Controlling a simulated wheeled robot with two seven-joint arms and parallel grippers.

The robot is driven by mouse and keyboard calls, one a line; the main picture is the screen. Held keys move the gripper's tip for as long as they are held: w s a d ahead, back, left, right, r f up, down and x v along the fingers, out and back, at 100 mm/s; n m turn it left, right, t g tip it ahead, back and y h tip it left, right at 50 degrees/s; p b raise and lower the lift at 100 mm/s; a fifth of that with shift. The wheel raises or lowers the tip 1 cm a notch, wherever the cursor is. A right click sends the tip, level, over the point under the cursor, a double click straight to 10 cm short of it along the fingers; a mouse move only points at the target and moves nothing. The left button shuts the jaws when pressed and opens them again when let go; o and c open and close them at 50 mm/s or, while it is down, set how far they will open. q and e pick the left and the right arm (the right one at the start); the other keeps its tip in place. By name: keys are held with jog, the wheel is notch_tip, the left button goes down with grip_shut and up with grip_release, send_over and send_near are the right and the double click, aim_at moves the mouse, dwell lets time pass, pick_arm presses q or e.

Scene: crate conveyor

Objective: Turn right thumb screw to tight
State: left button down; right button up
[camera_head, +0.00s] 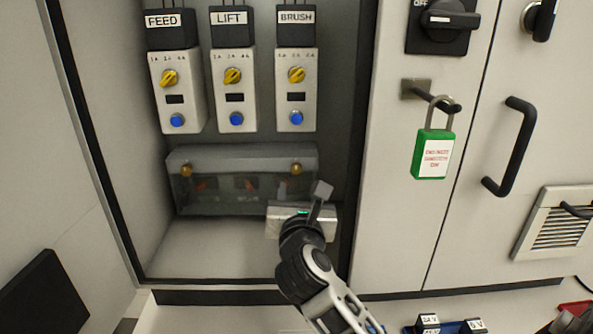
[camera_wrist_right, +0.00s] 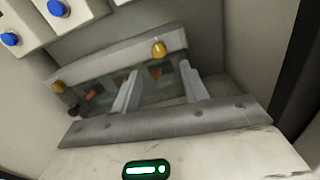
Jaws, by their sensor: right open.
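The right thumb screw (camera_head: 296,169) is a small brass knob at the upper right corner of a clear cover (camera_head: 240,200) low in the cabinet. It also shows in the right wrist view (camera_wrist_right: 159,49), just beyond and between my fingers. The left thumb screw (camera_head: 186,170) is at the cover's upper left corner. My right gripper (camera_head: 314,196) is in front of the cover's right end, slightly below and right of the right screw. In the wrist view its fingers (camera_wrist_right: 159,68) are apart with nothing between them. My left gripper is not in view.
Above the cover are the FEED (camera_head: 180,92), LIFT (camera_head: 234,90) and BRUSH (camera_head: 296,90) units with yellow knobs and blue buttons. A green padlock (camera_head: 431,154) hangs on the door at right, beside a black handle (camera_head: 511,147). The cabinet floor (camera_head: 215,250) left of my arm is clear.

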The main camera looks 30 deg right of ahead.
aim_at(296, 171)
jog(key=x, duration=0.7)
jog(key=shift+w+d, duration=0.1)
jog(key=shift+w, duration=0.2)
grip_shut()
